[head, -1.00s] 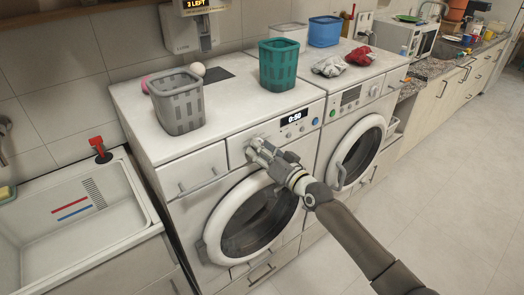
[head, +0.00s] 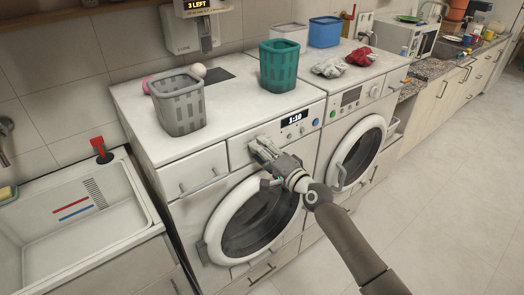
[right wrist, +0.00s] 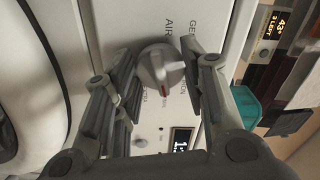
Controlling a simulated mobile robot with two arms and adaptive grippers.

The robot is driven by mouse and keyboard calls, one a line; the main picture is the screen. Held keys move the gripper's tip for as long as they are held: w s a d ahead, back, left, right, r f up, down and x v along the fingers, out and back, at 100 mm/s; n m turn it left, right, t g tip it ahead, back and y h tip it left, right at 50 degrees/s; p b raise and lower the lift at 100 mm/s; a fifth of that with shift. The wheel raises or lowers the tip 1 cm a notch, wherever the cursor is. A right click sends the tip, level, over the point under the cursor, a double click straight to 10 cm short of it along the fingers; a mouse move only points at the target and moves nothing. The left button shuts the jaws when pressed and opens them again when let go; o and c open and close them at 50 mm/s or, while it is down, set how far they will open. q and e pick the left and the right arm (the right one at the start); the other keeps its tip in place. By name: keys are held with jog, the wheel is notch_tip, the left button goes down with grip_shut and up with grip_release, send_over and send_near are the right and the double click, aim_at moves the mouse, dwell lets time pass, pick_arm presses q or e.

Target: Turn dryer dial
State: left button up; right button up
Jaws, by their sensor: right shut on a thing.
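The dryer dial (right wrist: 158,72) is a round silver knob with a raised grip and a red pointer mark, on a white panel with printed words around it. My right gripper (right wrist: 157,55) is shut on the dial, one finger on each side. In the head view my right gripper (head: 258,150) covers the dial on the front panel of the left white machine (head: 185,175). That machine's display (head: 294,118) reads 1:10. My left gripper is not in view.
A grey basket (head: 178,100) and a teal basket (head: 279,64) stand on top. The second machine (head: 350,97) carries a blue bin (head: 325,32) and grey and red cloths. A sink (head: 75,215) is at left. Floor at right is clear.

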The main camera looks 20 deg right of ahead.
jog(key=shift+m, duration=0.3)
dwell(0.4)
jog(key=o, duration=1)
jog(key=shift+o, duration=0.2)
jog(key=v, duration=1.2)
